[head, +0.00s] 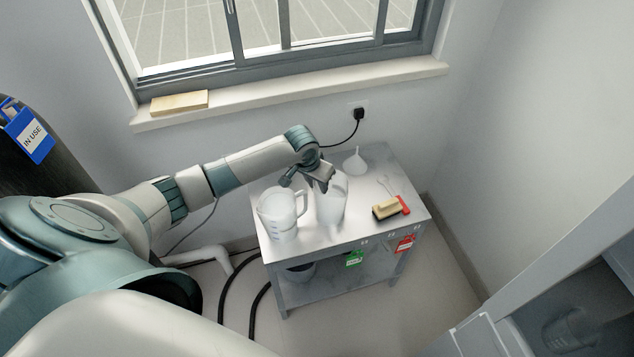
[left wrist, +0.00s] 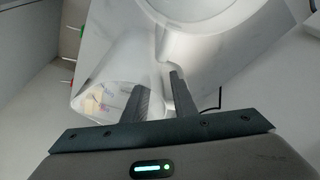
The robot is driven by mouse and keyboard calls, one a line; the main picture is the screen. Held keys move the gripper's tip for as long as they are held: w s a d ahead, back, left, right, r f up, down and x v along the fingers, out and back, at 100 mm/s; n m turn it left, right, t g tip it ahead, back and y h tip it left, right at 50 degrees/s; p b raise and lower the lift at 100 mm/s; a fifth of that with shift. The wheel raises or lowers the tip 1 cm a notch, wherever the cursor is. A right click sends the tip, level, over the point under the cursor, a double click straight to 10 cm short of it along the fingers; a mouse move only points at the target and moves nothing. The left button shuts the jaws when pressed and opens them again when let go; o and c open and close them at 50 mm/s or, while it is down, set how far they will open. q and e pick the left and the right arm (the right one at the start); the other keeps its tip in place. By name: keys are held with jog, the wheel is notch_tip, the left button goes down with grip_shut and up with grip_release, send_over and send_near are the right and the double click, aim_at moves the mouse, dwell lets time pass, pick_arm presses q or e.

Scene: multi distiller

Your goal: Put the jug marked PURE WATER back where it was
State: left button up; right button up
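Two white jugs are at the metal table. The left jug (head: 280,213) stands on the top, with its handle to the right and measuring marks on its side. The right jug (head: 331,205) is beside it, under my left gripper (head: 318,178). In the left wrist view my left gripper's dark fingers (left wrist: 160,98) are close together, with a pale strip of a jug (left wrist: 106,76), seemingly its handle, between them. No PURE WATER lettering is legible. I cannot tell whether the right jug touches the table. My right gripper is not in view.
The metal table (head: 375,229) also holds a white funnel (head: 355,163) at the back and a brush (head: 386,208) with a red-handled tool (head: 404,205) at the right. Green (head: 354,259) and red (head: 404,244) tags hang in front. A window sill (head: 300,90) is behind.

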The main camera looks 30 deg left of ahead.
pick_arm(q)
jog(key=shift+r, duration=0.1)
jog(key=b+v, duration=0.1)
jog(key=v, duration=1.1)
dwell(0.4)
